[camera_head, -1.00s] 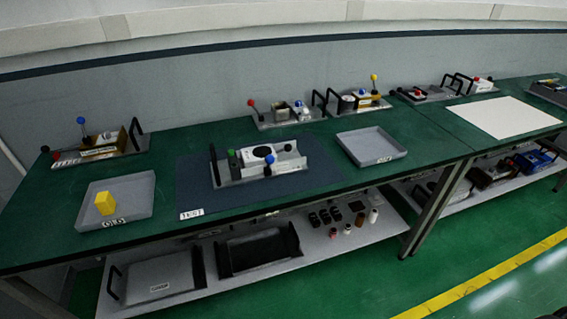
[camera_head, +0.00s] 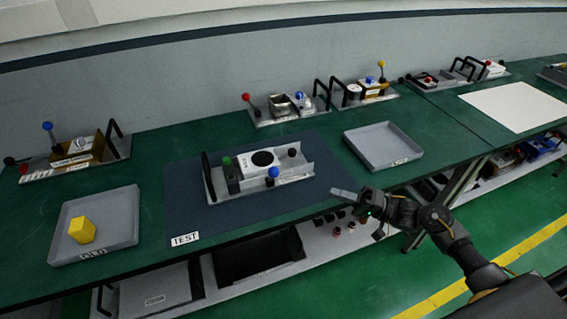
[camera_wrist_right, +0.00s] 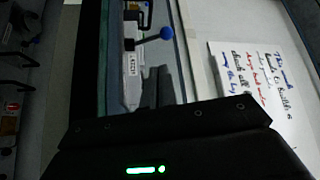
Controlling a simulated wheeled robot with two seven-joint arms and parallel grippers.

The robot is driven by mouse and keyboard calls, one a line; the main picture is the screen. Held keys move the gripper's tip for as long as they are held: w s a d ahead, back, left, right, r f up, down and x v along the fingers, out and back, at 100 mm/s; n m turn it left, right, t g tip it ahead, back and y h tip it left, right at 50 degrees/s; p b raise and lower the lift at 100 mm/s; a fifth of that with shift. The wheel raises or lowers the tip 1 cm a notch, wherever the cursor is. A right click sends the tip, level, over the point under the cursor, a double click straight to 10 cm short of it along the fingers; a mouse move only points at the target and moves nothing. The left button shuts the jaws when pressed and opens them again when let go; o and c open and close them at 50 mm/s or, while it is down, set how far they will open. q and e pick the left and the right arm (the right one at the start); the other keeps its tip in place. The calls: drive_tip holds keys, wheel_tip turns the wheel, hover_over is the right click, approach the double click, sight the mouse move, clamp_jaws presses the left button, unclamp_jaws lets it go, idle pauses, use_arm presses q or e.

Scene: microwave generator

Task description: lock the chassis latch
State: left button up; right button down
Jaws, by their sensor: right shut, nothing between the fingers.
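The grey metal chassis (camera_head: 262,187) lies on the dark blue TEST mat (camera_head: 195,213) in the head view. It carries a white block with a black disc (camera_head: 262,158), a green part (camera_head: 227,162), a blue ball knob (camera_head: 274,172), a dark knob (camera_head: 293,153) and a black handle at its left end. I cannot tell which part is the latch. My right gripper (camera_head: 343,194) is shut and empty, at the mat's front right edge, apart from the chassis. The right wrist view shows a blue ball lever (camera_wrist_right: 166,33) on a labelled unit. My left gripper is out of view.
A grey tray (camera_head: 128,236) with a yellow block (camera_head: 81,229) stands left; an empty grey tray (camera_head: 402,158) stands right of the mat. Other units with ball levers line the back. A white sheet (camera_head: 515,105) lies far right. A shelf runs below the table.

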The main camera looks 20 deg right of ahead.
drive_tip(key=p, duration=0.3)
approach(272, 176)
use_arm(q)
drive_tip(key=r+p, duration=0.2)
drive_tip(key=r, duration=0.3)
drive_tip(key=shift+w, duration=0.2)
use_arm(e)
drive_tip(key=shift+y, duration=0.3)
drive_tip(key=w+a, duration=0.2)
drive_tip(key=w, duration=0.1)
drive_tip(key=w+a, duration=0.1)
drive_tip(key=shift+w+a+r, duration=0.2)
drive_tip(key=shift+a+r, duration=0.1)
drive_tip(key=shift+r, duration=0.05)
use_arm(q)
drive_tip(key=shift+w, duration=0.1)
